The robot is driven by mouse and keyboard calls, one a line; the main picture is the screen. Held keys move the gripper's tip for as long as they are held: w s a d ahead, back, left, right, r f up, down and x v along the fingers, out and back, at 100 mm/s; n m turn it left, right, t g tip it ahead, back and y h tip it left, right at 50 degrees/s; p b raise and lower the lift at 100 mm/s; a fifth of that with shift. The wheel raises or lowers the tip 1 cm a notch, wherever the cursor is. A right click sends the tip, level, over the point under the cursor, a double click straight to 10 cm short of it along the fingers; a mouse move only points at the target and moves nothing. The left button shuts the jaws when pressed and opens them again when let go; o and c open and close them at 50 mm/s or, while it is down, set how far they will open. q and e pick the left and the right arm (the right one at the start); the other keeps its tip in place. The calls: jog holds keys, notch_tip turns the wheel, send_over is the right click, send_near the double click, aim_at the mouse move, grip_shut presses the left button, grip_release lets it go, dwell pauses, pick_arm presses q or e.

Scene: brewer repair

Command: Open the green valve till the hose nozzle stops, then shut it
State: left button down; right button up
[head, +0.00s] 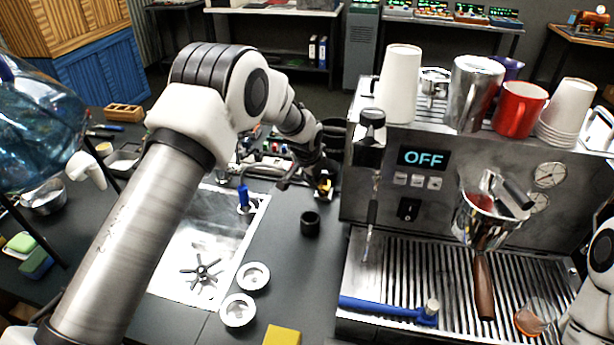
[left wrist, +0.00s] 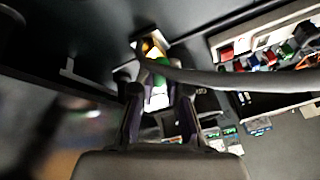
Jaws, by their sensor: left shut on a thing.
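My left arm reaches across the head view to the narrow gap beside the coffee machine. A dark hose (left wrist: 240,82) runs right from near the valve. I cannot make out the hose nozzle or how far the valve is turned. My right gripper is not in view.
The coffee machine (head: 400,215), its display reading OFF, stands close right of my left gripper. A black cup (head: 310,224), two white round parts (head: 253,276) and a sink (head: 190,265) lie nearer. A blue-handled tool (head: 385,309) lies on the drip tray.

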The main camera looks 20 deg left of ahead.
pick_arm(q)
jog(key=shift+r, duration=0.1)
jog(key=c, duration=1.2)
grip_release()
jog(key=shift+w, duration=0.1)
jog(key=v, duration=1.2)
